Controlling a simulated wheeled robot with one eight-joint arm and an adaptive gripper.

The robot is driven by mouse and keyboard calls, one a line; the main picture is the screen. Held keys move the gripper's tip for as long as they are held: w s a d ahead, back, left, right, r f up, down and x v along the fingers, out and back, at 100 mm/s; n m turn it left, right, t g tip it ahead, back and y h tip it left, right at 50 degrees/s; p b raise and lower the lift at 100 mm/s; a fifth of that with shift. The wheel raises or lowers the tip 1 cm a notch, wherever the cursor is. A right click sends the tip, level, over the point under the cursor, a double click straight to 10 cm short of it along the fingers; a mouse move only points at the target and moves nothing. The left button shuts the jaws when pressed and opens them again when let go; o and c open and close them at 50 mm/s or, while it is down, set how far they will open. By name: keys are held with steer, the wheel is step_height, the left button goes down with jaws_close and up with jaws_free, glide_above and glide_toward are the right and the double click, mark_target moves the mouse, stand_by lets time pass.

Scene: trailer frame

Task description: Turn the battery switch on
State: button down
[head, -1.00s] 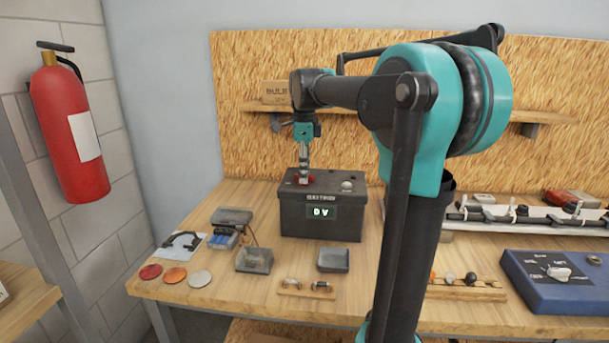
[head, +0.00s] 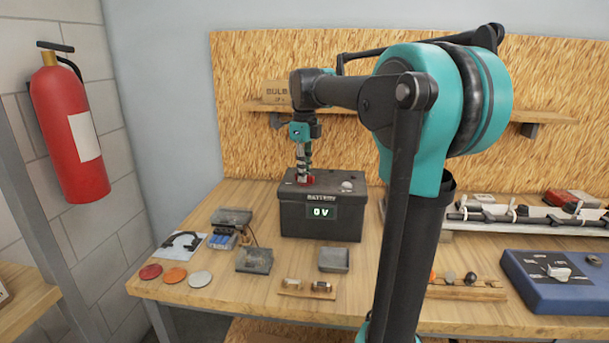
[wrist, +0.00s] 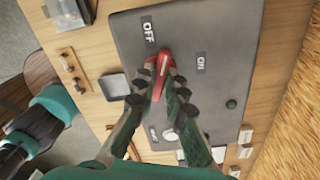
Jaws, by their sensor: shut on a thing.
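The black battery box (head: 321,222) stands on the workbench, and its front display reads "0V". On its top is a red switch handle (wrist: 163,62), in the wrist view between an OFF label (wrist: 149,29) and an ON label (wrist: 201,62). The handle's tip lies nearer the OFF label. My gripper (wrist: 161,88) points down at the box top, its fingers closed on the red handle. In the head view my gripper (head: 304,179) covers part of the handle.
A round post (head: 347,186) stands on the box top to the right of the handle. Small trays, a bulb holder (head: 307,289) and coloured discs lie in front of the box. A blue panel (head: 558,282) is at the right. The particle board wall is close behind.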

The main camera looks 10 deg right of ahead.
steer(key=shift+m, duration=0.4)
